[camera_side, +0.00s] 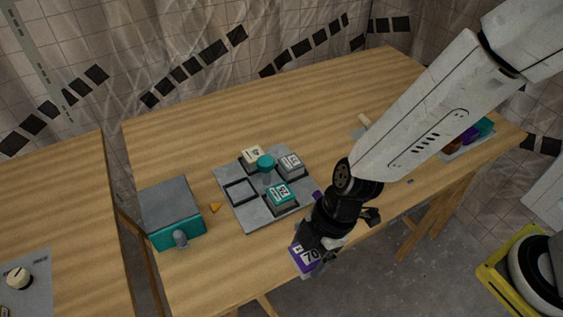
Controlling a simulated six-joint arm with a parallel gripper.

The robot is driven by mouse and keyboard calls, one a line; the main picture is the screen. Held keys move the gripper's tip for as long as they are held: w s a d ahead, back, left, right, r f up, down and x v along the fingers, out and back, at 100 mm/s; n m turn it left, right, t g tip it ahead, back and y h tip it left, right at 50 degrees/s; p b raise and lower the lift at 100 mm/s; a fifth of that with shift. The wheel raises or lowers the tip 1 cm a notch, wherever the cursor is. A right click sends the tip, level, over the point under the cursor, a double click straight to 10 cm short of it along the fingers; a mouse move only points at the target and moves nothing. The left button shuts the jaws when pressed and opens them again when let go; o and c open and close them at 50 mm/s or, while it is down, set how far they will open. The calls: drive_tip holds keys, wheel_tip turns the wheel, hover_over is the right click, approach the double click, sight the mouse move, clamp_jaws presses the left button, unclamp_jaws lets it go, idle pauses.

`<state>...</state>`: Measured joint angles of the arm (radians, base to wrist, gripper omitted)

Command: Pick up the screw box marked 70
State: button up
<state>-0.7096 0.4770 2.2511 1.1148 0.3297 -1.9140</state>
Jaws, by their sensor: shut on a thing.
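The screw box marked 70 (305,259) is purple with a white label and shows at the lower middle, by the table's front edge. My gripper (318,240) is shut on it and covers its upper end. The box appears held in the air and somewhat tilted; its height above the table is hard to judge. A grey panel (239,217) with square recesses lies on the table to the left of my gripper. It bears a white box (252,155), a grey box (290,163) and a teal box (281,197). One recess at its left is empty.
A teal knob (265,162) stands mid-panel. A grey-topped teal block (170,208) with a grey knob sits to the left, near a small orange piece (215,208). A tray with coloured items (471,135) is at the right, partly behind my arm. The table's back (280,90) is clear.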

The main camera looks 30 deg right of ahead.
drive_tip(key=shift+s+d+r, duration=0.25)
drive_tip(key=shift+s+d, duration=0.1)
drive_tip(key=shift+s, duration=0.1)
idle(0.5)
